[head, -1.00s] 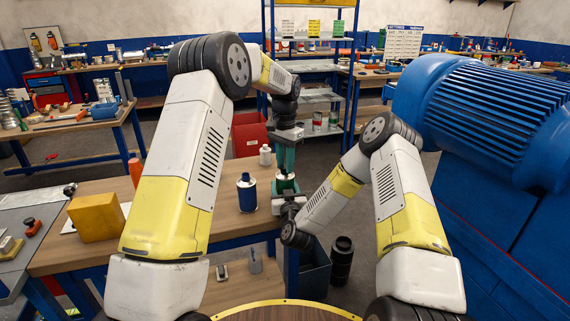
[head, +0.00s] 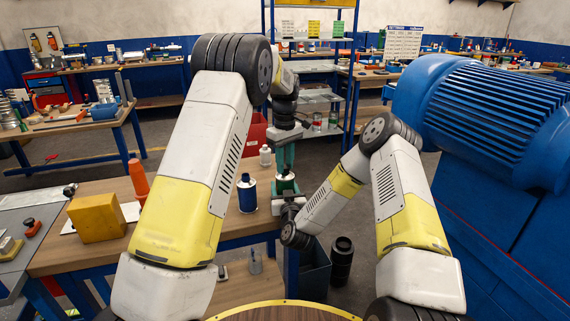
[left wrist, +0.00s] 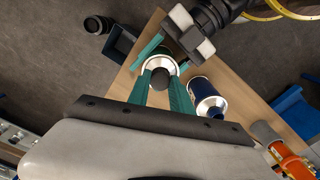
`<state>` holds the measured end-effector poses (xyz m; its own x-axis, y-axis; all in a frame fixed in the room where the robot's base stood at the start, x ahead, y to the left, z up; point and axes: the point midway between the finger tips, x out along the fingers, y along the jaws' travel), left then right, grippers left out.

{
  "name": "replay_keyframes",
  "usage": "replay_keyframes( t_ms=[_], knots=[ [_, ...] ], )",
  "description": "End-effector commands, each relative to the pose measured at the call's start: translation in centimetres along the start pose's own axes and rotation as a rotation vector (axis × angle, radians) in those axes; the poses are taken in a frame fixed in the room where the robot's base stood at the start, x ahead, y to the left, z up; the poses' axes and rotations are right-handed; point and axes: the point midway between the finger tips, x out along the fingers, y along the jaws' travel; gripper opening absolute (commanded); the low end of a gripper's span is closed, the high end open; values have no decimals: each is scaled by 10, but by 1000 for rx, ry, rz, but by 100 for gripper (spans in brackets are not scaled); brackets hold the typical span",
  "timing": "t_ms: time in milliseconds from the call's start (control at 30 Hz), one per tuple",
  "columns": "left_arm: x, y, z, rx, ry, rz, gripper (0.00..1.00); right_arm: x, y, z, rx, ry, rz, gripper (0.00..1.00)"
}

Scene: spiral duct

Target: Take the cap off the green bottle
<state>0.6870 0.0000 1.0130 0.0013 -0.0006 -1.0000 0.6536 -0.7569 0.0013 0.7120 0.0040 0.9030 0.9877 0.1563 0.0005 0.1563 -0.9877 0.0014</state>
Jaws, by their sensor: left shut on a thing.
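The green bottle (head: 285,186) stands upright near the table's right front corner. Its pale shoulder ring (left wrist: 159,63) and dark cap (left wrist: 161,79) show in the left wrist view. My left gripper (head: 285,170) points straight down over the bottle; its teal fingers (left wrist: 162,88) are shut on the cap, one on each side. My right gripper (head: 288,204) comes from the front right, and in the left wrist view (left wrist: 165,60) its teal fingers lie along both sides of the bottle body. The bottle's lower part is largely hidden by the right gripper.
A blue bottle (head: 247,194) with a dark cap stands just left, close to the grippers. A small white bottle (head: 265,155) is behind. A dark bin (head: 314,270) is below the table's right edge.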

Motion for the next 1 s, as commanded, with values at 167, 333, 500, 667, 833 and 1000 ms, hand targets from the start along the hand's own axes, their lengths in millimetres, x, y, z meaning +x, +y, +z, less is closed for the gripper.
replay_keyframes(
  t_ms=[167,333,500,667,833,1000],
  knots=[
    [0,0,-1,1,1,1,0,0,0,0,0,0,0,0],
    [-1,0,0,2,1,1,0,0,0,0,0,0,0,0],
    [-6,0,0,2,1,2,0,0,0,0,0,0,0,0],
    [-11,0,0,2,2,2,0,0,0,0,0,0,0,0],
    [-17,0,0,2,1,2,0,0,0,0,0,0,1,0],
    [-22,0,0,2,0,0,0,0,0,0,0,0,1,0]
  ],
)
